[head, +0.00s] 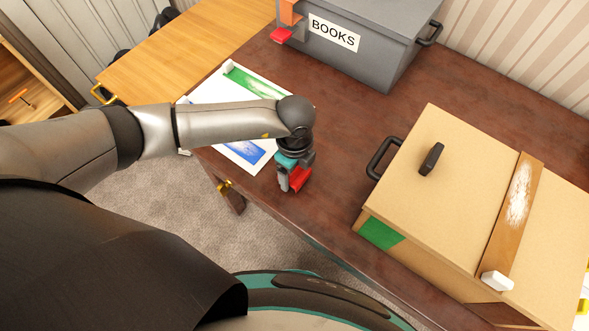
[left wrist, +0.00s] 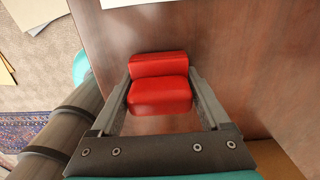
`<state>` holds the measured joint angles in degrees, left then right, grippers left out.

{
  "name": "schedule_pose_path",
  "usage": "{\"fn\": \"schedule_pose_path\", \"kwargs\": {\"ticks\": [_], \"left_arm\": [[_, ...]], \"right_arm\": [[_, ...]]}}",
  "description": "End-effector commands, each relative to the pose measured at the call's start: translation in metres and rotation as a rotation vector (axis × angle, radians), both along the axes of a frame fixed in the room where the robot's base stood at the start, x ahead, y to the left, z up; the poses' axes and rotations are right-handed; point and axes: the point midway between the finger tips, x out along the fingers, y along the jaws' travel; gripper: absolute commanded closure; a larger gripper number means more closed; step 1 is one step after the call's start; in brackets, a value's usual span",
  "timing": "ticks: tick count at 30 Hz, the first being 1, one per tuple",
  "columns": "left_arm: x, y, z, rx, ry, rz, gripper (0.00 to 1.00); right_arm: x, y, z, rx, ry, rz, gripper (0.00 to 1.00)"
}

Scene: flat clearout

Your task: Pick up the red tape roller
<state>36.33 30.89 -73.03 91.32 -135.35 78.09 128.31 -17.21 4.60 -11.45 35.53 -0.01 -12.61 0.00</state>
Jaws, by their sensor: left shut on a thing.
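The red tape roller (head: 301,179) is at the near edge of the dark brown table. In the left wrist view it shows as a red blocky piece (left wrist: 160,92) with a step across it. My left gripper (head: 291,184) points down there and is shut on it, with one grey finger on each side. I cannot tell whether the roller touches the tabletop or hangs just above it. My right gripper is not in view.
A tan box (head: 455,150) with black handles stands right of the gripper. A grey BOOKS bin (head: 385,60) stands at the back, with a red item (head: 281,35) at its left. Printed sheets (head: 215,90) lie under my left arm. Bare tabletop (head: 350,120) lies between.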

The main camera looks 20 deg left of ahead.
Motion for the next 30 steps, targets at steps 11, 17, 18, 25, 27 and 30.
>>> {"fn": "schedule_pose_path", "kwargs": {"ticks": [11, 17, 18, 25, 27, 30], "left_arm": [[0.001, 0.000, 0.000, 0.000, -0.001, 0.000, 0.82], [0.001, 0.000, 0.001, 0.000, -0.001, 0.000, 0.82], [0.001, 0.000, 0.003, -0.001, -0.002, 0.000, 0.82], [0.001, 0.000, 0.026, -0.002, -0.003, -0.001, 0.82], [0.001, 0.000, 0.040, -0.002, -0.003, -0.001, 0.82], [0.001, 0.000, 0.066, -0.003, -0.004, -0.001, 0.82]], "right_arm": [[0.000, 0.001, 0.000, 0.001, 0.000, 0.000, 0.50], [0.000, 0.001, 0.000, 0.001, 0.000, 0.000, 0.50], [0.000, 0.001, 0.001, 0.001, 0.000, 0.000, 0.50], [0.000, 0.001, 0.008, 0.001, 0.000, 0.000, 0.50], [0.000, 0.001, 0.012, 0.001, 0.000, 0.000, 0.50], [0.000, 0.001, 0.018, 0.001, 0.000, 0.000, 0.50]]}}
